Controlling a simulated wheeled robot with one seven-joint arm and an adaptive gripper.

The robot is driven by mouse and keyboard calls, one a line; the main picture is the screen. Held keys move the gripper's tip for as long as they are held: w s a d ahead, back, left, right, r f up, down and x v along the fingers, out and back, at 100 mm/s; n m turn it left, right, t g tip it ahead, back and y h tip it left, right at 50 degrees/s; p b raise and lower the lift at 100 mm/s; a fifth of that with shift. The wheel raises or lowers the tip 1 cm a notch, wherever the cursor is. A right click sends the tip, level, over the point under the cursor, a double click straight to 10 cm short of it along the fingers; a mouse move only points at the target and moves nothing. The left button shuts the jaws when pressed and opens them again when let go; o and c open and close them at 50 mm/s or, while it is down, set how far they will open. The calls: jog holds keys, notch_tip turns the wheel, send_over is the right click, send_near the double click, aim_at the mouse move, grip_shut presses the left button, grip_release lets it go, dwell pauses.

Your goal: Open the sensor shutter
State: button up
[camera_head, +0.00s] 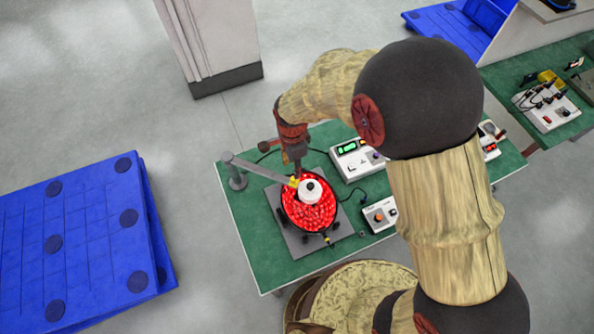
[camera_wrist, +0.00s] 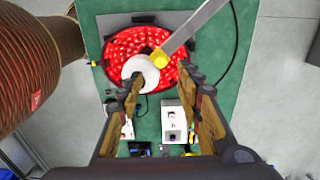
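A round dish of glowing red pieces (camera_head: 312,215) sits on a dark square plate on the green table. It also shows in the wrist view (camera_wrist: 125,42). A white round part (camera_head: 309,191) stands over it, seen in the wrist view too (camera_wrist: 140,73). A grey bar (camera_head: 262,171) reaches from a post over the dish; its yellow end piece (camera_wrist: 158,59) is beside the white part. I cannot tell which part is the sensor shutter. My gripper (camera_wrist: 162,76) is open and empty, pointing down close to the yellow end. In the head view my gripper (camera_head: 295,165) is above the bar.
A white instrument with a green display (camera_head: 355,158) and a small box with an orange knob (camera_head: 380,215) stand right of the dish, with black cables. The post (camera_head: 236,178) is at the table's left edge. Blue pallets (camera_head: 80,240) lie on the floor at left.

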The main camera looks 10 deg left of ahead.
aim_at(293, 178)
jog(key=shift+f+m, duration=0.3)
jog(key=shift+f, duration=0.1)
jog(key=shift+f+p, duration=0.55)
jog(key=shift+f, duration=2.95)
jog(key=shift+c, duration=1.1)
grip_shut()
